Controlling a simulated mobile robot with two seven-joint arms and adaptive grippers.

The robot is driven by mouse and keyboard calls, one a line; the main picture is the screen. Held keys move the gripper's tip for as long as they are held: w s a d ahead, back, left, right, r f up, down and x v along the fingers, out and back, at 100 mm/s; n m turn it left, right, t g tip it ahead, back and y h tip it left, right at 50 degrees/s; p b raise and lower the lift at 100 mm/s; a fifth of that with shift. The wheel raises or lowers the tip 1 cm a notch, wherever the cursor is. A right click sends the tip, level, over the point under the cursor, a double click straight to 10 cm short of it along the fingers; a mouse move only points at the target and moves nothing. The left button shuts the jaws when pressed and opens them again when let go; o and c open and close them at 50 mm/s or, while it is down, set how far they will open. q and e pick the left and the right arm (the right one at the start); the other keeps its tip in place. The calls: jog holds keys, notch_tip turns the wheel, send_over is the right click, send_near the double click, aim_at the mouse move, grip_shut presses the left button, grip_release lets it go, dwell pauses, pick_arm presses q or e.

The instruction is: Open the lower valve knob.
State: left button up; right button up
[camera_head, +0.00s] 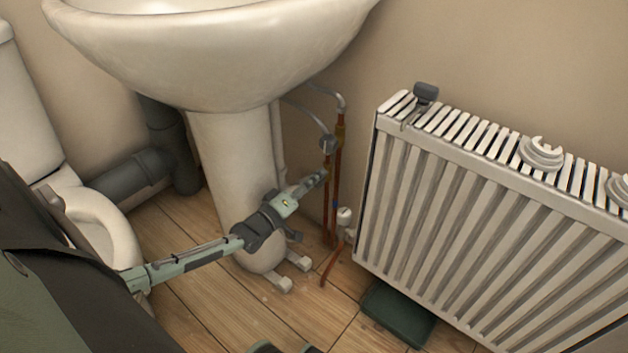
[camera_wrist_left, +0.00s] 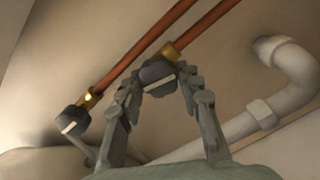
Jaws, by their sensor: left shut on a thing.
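My left gripper (camera_head: 315,178) reaches in front of the basin pedestal to the copper pipes. In the left wrist view its two fingers are closed around a dark valve knob (camera_wrist_left: 157,74) with a pale mark, on a brass fitting of one copper pipe. In the head view this knob is hidden by the fingers, below the other valve knob (camera_head: 327,144). That other knob also shows in the left wrist view (camera_wrist_left: 72,120), to the left of the fingers and apart from them, with its pale mark slanted.
The white basin (camera_head: 210,55) overhangs the arm, and its pedestal (camera_head: 232,150) stands close behind it. A white radiator (camera_head: 470,230) is right of the pipes, with a small white valve (camera_head: 344,216) near its foot. A toilet (camera_head: 105,225) stands at left.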

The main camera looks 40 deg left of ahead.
pick_arm(q)
jog(key=shift+n, duration=1.1)
jog(key=o, duration=1.2)
jog(key=shift+c, duration=0.2)
jog(key=s+a, duration=0.1)
jog(key=s, duration=1.1)
jog(key=shift+s+d+f, duration=0.1)
